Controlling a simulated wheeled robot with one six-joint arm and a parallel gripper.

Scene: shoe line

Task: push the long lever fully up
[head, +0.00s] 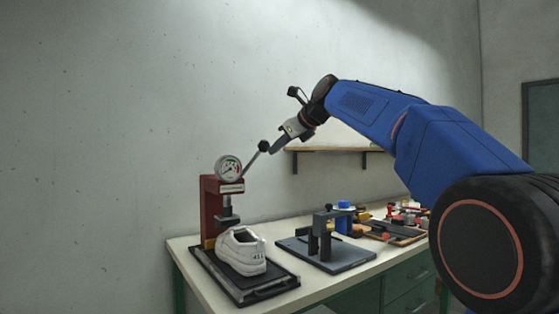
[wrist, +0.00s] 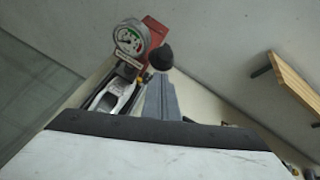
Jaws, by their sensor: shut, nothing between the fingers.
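The long lever (head: 254,159) slants up and to the right from the red press (head: 209,210), behind the round gauge (head: 228,168). Its black ball knob (head: 264,146) shows in the wrist view (wrist: 160,57) just beyond the fingertips. My gripper (head: 277,147) is shut and empty, with its tips right beside the knob on the right in the head view. Whether they touch the knob I cannot tell. In the wrist view the closed fingers (wrist: 160,88) point toward the knob. A white shoe (head: 241,254) stands under the press head (head: 228,214).
The shoe rests on a black tray (head: 260,293) on the bench (head: 312,300). A dark grey fixture (head: 327,252) stands to the right, with tools and small parts (head: 400,226) beyond it. A wooden shelf (head: 335,149) is on the back wall. The space above the press is clear.

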